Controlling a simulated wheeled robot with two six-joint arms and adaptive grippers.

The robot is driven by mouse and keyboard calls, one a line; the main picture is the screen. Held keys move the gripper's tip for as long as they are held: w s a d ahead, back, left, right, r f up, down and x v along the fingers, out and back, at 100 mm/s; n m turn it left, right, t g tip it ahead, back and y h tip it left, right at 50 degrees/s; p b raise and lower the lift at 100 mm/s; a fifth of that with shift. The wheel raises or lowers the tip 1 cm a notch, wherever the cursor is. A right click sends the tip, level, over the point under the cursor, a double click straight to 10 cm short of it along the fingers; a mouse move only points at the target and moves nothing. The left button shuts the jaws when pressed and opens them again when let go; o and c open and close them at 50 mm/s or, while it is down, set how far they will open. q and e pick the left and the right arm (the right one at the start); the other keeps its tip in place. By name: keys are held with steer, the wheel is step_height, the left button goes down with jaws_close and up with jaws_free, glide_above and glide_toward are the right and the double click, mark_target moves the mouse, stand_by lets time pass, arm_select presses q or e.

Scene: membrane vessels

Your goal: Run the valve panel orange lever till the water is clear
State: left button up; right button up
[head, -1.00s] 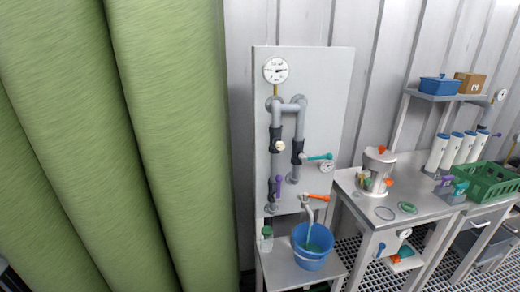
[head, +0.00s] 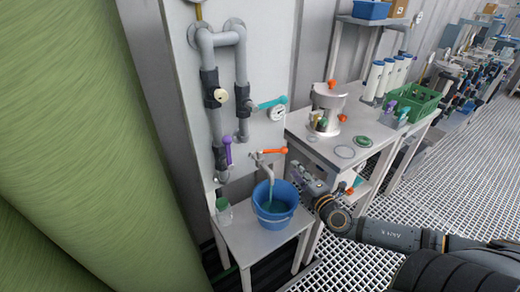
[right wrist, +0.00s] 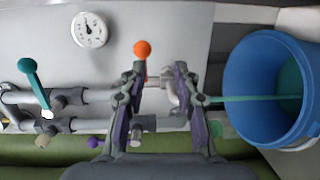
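The orange lever (head: 268,152) sits on the tap at the lower part of the grey valve panel (head: 275,60), its handle pointing right. A teal-green stream runs from the tap spout (head: 266,172) into the blue bucket (head: 274,219); the stream (right wrist: 250,98) also shows in the right wrist view. My right gripper (head: 305,178) is to the right of the lever, above the bucket's right side. In the right wrist view, my right gripper (right wrist: 159,68) is open, with the orange lever end (right wrist: 141,49) just beyond its left fingertip. Contact cannot be told. My left gripper is out of view.
The panel also carries a teal lever (head: 270,103), a purple lever (head: 228,150) and a gauge (head: 277,113). A green-capped jar (head: 223,211) stands beside the bucket on the small table (head: 238,243). A steel bench (head: 325,155) stands close on the right.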

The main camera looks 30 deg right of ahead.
mark_target(274, 150)
steer(key=shift+n+t+y, duration=0.3)
steer(key=shift+n+y, duration=0.1)
steer(key=shift+y, duration=0.2)
steer(key=shift+w+a+r+b, duration=0.2)
steer(key=shift+w+a+r, duration=0.2)
steer(key=shift+w, duration=1.4)
steer(key=shift+w+a+r+b, duration=0.15)
steer(key=shift+w+a+r, duration=0.25)
steer(key=shift+w, duration=1.35)
steer(key=shift+w+a+r+b, duration=0.2)
steer(key=shift+w+a+r, duration=0.2)
steer(key=shift+w, duration=1.4)
steer(key=shift+c, duration=0.3)
steer(key=shift+f, duration=0.1)
jaws_close()
